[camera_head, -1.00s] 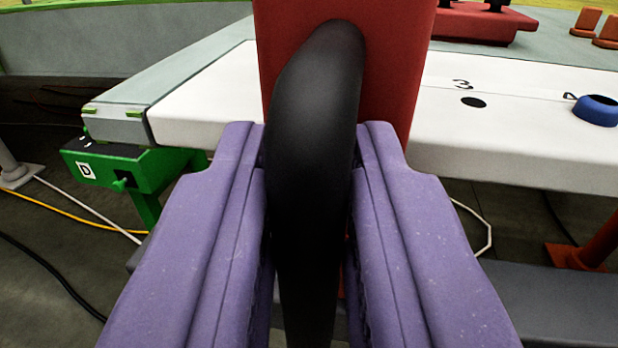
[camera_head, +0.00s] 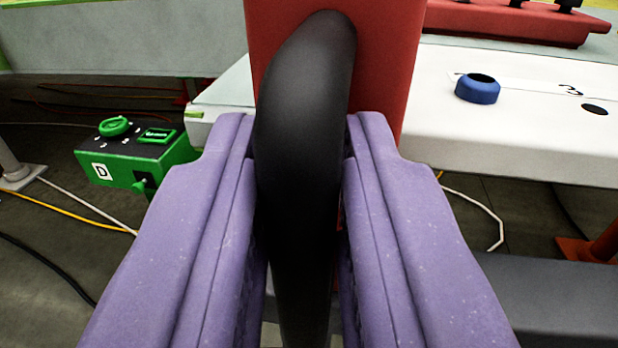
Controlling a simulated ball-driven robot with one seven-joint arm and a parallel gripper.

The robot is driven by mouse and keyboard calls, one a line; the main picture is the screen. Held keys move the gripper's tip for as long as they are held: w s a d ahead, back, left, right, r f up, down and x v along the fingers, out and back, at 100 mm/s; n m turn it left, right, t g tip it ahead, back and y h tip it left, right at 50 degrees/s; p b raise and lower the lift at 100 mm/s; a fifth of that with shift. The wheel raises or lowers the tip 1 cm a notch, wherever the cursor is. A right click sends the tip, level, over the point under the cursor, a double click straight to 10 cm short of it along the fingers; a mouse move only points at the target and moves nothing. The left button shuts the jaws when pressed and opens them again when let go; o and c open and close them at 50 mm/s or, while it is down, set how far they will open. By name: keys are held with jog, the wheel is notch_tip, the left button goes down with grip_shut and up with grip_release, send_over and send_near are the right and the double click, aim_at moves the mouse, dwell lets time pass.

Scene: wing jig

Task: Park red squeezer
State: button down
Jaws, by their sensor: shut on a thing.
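The red squeezer shows as a large red body (camera_head: 405,60) at the top middle, with a curved black handle (camera_head: 300,110) running down in front of it. My gripper (camera_head: 302,150) has two purple fingers, one on each side of the black handle, and is shut on it. The squeezer is held upright in front of the white tabletop (camera_head: 530,125). A blue ring (camera_head: 478,88) sits on the white tabletop to the right of the squeezer. A dark hole (camera_head: 595,108) marked 3 lies farther right. The squeezer's lower end and far side are hidden.
A green control box (camera_head: 135,160) marked D stands left of the table. A red unit (camera_head: 510,20) with black knobs lies at the back right. A grey beam (camera_head: 560,300) runs low at the right. Cables lie on the dark floor at left.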

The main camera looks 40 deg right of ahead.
jog(key=c, duration=1.3)
grip_release()
jog(key=shift+w+a+r, duration=0.1)
jog(key=shift+w+a, duration=0.05)
jog(key=shift+a, duration=0.05)
jog(key=shift+o, duration=0.7)
jog(key=shift+w+a, duration=0.1)
jog(key=p+v, duration=0.2)
jog(key=v, duration=0.5)
jog(key=shift+s+a, duration=0.15)
jog(key=shift+s, duration=0.2)
